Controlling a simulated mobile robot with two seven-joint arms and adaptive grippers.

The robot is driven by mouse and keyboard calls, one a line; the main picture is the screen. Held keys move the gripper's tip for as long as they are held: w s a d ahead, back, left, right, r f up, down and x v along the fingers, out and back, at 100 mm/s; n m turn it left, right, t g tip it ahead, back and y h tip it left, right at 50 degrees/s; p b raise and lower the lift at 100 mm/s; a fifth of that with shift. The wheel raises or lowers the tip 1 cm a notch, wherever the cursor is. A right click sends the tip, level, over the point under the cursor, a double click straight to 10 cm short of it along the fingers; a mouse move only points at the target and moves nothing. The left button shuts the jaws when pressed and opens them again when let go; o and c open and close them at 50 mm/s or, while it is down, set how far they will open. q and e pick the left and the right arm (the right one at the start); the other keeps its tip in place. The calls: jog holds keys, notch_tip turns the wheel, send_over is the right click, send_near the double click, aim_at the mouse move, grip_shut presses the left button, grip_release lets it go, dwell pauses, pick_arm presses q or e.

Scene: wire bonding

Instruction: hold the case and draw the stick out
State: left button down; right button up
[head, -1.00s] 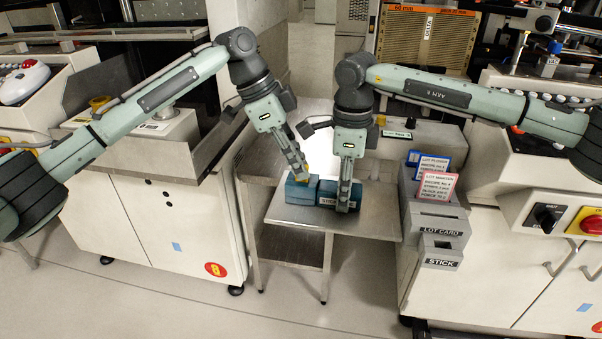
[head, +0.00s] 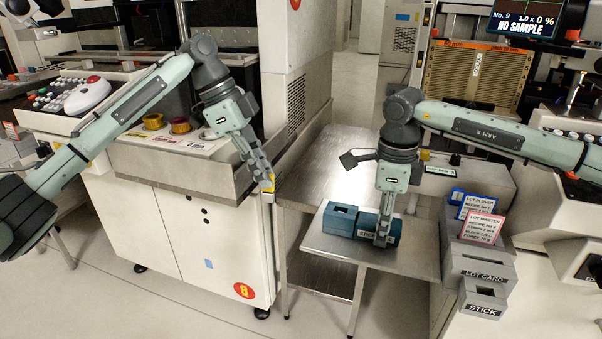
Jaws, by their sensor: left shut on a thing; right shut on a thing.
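The blue case (head: 341,222) sits on the small metal table, with a dark opening in the top of its left part and a label on its front. My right gripper (head: 382,241) points down and is shut on the right part of the case; its fingers hide some of it. My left gripper (head: 266,185) is up and to the left of the case, clear of it. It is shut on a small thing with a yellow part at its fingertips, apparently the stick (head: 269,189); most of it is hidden.
The metal table (head: 410,262) has free room behind the case. A grey holder marked LOT CARD and STICK (head: 482,287), with cards standing in it, is to the right. A white machine cabinet (head: 170,225) with a metal ledge stands at the left, close to my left gripper.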

pick_arm(q)
jog(key=a, duration=0.3)
jog(key=shift+w+a, duration=0.1)
jog(key=shift+a, duration=0.15)
pick_arm(e)
jog(key=o, duration=1.3)
